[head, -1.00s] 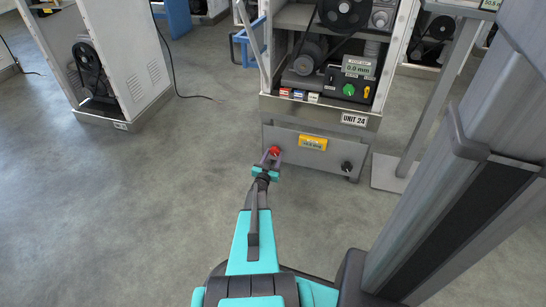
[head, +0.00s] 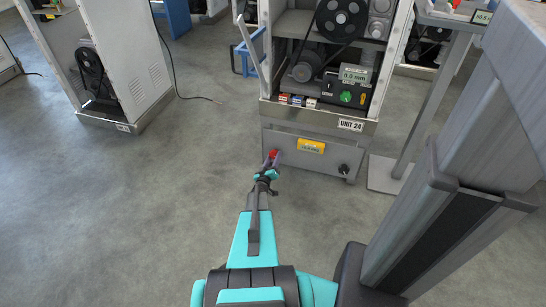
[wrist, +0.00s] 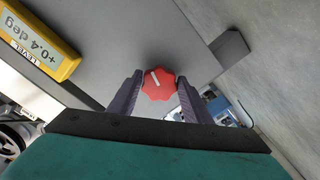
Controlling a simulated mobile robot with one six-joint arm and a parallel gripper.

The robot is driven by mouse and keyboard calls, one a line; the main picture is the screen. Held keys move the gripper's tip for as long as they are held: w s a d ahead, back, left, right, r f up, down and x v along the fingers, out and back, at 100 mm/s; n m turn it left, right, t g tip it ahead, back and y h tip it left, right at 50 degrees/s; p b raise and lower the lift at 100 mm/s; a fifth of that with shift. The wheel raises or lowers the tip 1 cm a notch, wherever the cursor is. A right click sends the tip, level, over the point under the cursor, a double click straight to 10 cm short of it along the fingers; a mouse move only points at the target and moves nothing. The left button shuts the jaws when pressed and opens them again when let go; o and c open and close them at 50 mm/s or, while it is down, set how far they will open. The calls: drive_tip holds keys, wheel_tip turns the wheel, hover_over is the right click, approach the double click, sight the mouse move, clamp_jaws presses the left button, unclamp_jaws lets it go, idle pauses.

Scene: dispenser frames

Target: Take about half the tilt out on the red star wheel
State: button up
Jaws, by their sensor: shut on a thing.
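The red star wheel (wrist: 158,88) sits on the grey front plate of the unit marked UNIT 24. A short white mark shows on its face in the wrist view. In the head view the wheel (head: 273,153) is small, at the plate's left end. My gripper (wrist: 160,80) has a dark finger on each side of the wheel and is shut on it. The yellow level display (wrist: 38,42) appears upside down in the wrist view and reads +0.4 deg. It also shows on the plate in the head view (head: 311,146), too small to read.
A black knob (head: 344,169) is at the right end of the plate. A stand (head: 415,110) is on the right.

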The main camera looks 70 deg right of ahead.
drive_tip(key=n+p, duration=0.2)
drive_tip(key=n, duration=0.1)
drive_tip(key=n+p, duration=0.1)
drive_tip(key=n, duration=0.2)
drive_tip(key=shift+s+d+r+n+p, duration=0.1)
drive_tip(key=shift+s+r+n+p, duration=0.1)
drive_tip(key=shift+n+p, duration=0.15)
drive_tip(key=o, duration=1)
drive_tip(key=shift+w, duration=0.1)
drive_tip(key=a, duration=0.9)
drive_tip(key=a+p, duration=0.1)
drive_tip(key=a, duration=0.4)
drive_tip(key=shift+s, duration=0.4)
drive_tip(key=shift+w, duration=0.1)
